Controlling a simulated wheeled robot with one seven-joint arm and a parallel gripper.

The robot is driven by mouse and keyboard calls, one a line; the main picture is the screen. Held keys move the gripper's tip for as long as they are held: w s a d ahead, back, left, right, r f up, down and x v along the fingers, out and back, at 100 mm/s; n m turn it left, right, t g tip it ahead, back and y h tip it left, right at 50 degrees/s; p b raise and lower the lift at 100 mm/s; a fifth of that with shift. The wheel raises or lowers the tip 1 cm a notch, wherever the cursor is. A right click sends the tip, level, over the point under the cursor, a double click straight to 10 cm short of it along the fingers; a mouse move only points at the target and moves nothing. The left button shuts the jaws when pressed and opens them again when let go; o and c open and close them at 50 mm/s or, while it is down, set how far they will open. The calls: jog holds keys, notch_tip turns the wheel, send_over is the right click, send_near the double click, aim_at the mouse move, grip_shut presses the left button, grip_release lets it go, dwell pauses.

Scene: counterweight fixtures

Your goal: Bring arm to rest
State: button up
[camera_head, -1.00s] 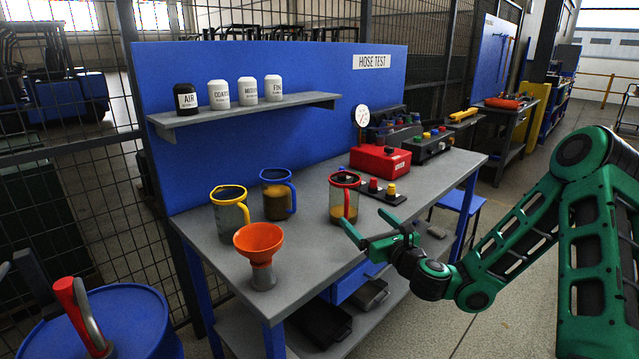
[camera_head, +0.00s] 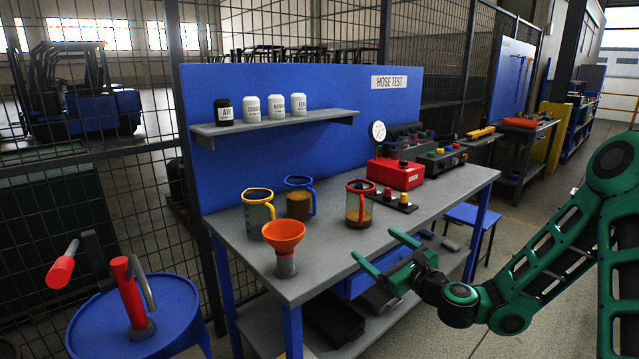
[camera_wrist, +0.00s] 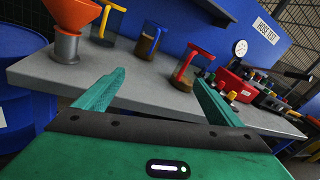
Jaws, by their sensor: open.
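My green arm reaches in from the right in the head view. My gripper (camera_head: 381,257) is open and empty, just off the front edge of the workbench (camera_head: 345,252). In the wrist view both fingers of my gripper (camera_wrist: 160,92) are spread, with the bench edge beyond them and nothing between them. The red-rimmed jug (camera_head: 359,205) stands upright on the bench behind my gripper, apart from it. It also shows in the wrist view (camera_wrist: 184,75).
A yellow-handled jug (camera_head: 258,214), a blue-handled jug (camera_head: 299,201) and an orange funnel (camera_head: 284,236) stand on the bench. A red box (camera_head: 396,174) is farther back. A blue drum (camera_head: 135,318) is at front left. Open floor lies in front of the bench.

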jog(key=s+d+f+n+g+h, duration=0.1)
jog(key=s+d+f+n+g, duration=0.15)
jog(key=s+n+g, duration=0.5)
jog(key=s+d+f+n+g+h, duration=0.15)
jog(key=s+f+n, duration=0.3)
jog(key=n, duration=0.55)
jog(key=s+d+r+n+g+h, duration=0.2)
jog(key=s+d+r+h, duration=0.1)
jog(key=s+d, duration=0.65)
jog(key=s+d+r+n+g+h, duration=0.1)
jog(key=s+d+r+g+h, duration=0.15)
jog(key=s+d, duration=0.75)
jog(key=s+d+r+g, duration=0.1)
jog(key=s+r+g, duration=0.1)
jog(key=s, duration=0.9)
jog(key=shift+s+d+r, duration=0.2)
jog(key=shift+s+r, duration=0.1)
jog(key=shift+r, duration=0.5)
jog(key=shift+n, duration=0.25)
